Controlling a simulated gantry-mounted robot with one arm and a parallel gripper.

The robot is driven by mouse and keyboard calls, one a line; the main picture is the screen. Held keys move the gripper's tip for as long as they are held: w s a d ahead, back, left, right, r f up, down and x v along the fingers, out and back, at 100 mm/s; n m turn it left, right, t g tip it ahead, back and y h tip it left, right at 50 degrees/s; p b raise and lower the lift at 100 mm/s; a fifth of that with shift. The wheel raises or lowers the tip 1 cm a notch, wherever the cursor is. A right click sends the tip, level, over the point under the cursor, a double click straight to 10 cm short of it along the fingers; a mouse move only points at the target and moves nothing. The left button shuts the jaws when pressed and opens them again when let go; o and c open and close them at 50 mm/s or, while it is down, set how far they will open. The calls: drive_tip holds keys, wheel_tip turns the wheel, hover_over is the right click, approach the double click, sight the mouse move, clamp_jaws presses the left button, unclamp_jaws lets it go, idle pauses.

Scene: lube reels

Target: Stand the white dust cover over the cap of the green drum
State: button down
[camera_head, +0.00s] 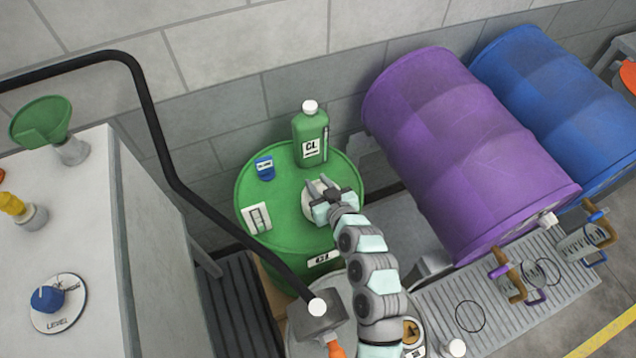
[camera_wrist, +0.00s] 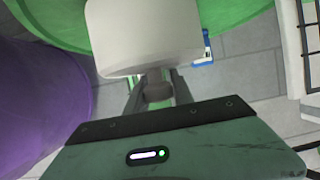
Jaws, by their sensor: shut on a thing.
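The green drum (camera_head: 285,240) stands upright by the wall, its round lid facing up. My gripper (camera_head: 322,192) is over the right part of that lid. It is shut on the white dust cover, which shows in the wrist view (camera_wrist: 143,38) as a pale block with rounded edges just beyond the fingers (camera_wrist: 158,92). In the head view a white edge of the cover (camera_head: 308,207) shows beside the gripper. The drum's green (camera_wrist: 222,14) lies behind the cover. The drum's cap is hidden, and I cannot tell whether the cover touches the lid.
On the lid stand a green bottle (camera_head: 311,140), a small blue item (camera_head: 265,168) and a white plate (camera_head: 256,218). A black bent pipe (camera_head: 150,100) passes at the left. A purple drum (camera_head: 460,140) and a blue drum (camera_head: 560,100) lie at the right. A bench (camera_head: 90,220) stands left.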

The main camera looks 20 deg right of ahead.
drive_tip(key=shift+f, duration=0.3)
drive_tip(key=c, duration=1.1)
unclamp_jaws()
drive_tip(key=shift+r+p, duration=0.35)
drive_tip(key=shift+r, duration=0.2)
drive_tip(key=v, duration=1.2)
drive_tip(key=shift+a+b, duration=0.1)
drive_tip(key=shift+b, duration=0.2)
drive_tip(key=shift+r, duration=0.1)
